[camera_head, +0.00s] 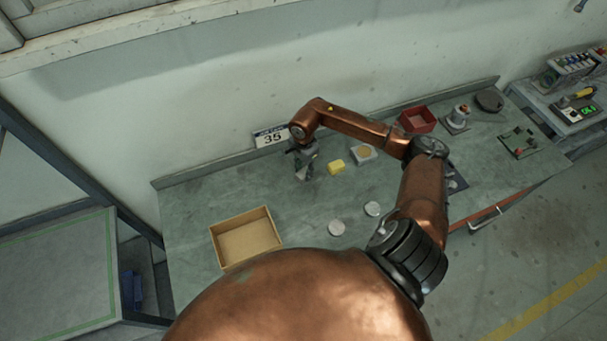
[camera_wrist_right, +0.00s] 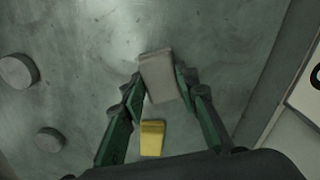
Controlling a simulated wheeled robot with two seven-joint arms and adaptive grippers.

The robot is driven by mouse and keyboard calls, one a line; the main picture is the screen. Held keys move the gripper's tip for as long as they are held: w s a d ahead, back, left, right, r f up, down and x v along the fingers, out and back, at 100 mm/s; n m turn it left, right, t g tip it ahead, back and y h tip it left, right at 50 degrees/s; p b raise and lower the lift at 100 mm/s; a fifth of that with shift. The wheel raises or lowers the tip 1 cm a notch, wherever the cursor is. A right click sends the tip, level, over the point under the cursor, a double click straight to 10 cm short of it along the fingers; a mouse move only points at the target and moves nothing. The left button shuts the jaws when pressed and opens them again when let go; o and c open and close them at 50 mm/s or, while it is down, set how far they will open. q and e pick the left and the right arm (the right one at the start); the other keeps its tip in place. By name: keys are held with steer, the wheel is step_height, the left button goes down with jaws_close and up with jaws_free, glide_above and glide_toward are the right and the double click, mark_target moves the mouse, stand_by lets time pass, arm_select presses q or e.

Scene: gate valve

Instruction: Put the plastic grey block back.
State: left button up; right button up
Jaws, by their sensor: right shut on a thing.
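The grey block (camera_wrist_right: 158,76) is between the two green fingertips of my right gripper (camera_wrist_right: 160,82) in the right wrist view. The gripper is shut on it. In the head view my right gripper (camera_head: 304,172) points down over the back of the workbench, in front of the number sign. The block is too small and covered there to make out clearly. I cannot tell whether it touches the bench or hangs just above it. A yellow block (camera_head: 336,167) lies just right of the gripper; it also shows in the right wrist view (camera_wrist_right: 152,138). My left gripper is not in view.
An open, empty-looking cardboard box (camera_head: 214,244) stands at the bench's front left. Two pale round discs (camera_head: 336,228) lie mid-bench. A small square holder (camera_head: 363,153), a red bin (camera_head: 417,119) and a sign reading 35 (camera_head: 272,135) are farther back. The left back of the bench is clear.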

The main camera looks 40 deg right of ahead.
step_height(320, 180, down, 2)
steer(key=shift+f+p, duration=0.1)
steer(key=shift+p, duration=0.2)
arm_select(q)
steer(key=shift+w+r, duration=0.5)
arm_select(e)
steer(key=shift+f, duration=0.1)
steer(key=shift+f, duration=0.15)
steer(key=o, duration=1.1)
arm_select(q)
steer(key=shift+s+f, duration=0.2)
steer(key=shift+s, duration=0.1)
